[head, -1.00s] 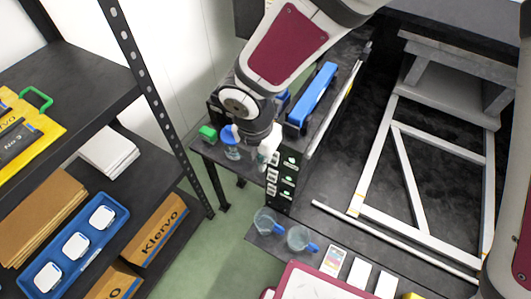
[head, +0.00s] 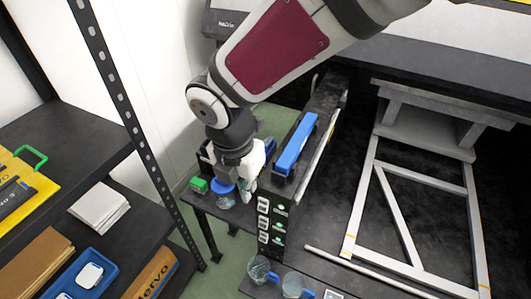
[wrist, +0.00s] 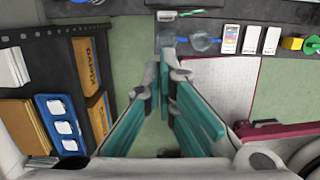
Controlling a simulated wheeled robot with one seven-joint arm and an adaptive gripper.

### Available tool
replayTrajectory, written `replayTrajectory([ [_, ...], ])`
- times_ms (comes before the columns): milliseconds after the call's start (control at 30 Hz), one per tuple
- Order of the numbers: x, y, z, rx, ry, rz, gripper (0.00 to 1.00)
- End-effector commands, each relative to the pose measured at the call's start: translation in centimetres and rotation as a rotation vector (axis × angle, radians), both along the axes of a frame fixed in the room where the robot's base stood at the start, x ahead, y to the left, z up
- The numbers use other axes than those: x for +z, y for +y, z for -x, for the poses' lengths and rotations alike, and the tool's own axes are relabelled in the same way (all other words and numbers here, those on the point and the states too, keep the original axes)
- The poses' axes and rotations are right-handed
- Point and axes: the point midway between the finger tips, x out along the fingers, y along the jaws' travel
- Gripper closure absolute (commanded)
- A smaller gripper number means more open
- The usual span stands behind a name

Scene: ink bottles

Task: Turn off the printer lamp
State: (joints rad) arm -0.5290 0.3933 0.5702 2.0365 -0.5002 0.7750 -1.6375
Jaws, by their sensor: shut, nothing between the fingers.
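A black switch panel (head: 272,226) stands on the bench end, with several white rocker switches and green labels in a column. My gripper (head: 249,187) is just left of the panel's top, pointing down, and appears apart from the switches. In the wrist view, its teal fingers (wrist: 164,72) converge, shut and empty. A small white switch-like piece (wrist: 167,15) shows beyond the fingertips. I cannot make out a lamp or the switch positions.
A blue-lidded jar (head: 224,196) and a green block (head: 199,185) are left of my gripper. A blue bar (head: 297,143) lies right of it. Two clear cups (head: 260,270) stand in front. A dark shelf rack (head: 75,140) is on the left, with green floor between.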

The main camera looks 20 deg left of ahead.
Motion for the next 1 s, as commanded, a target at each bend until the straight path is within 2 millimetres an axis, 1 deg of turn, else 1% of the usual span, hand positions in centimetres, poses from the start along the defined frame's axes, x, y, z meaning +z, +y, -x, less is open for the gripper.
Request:
replayTrajectory([
  [233,-0.34,-0.15,-0.04,-0.004,0.030,0.003,1.00],
  [400,-0.88,-0.36,0.06,-0.008,0.124,0.000,1.00],
  [600,-0.95,-0.16,0.39,-0.002,0.203,-0.019,1.00],
  [1000,-0.99,-0.15,0.51,0.000,0.214,-0.022,1.00],
])
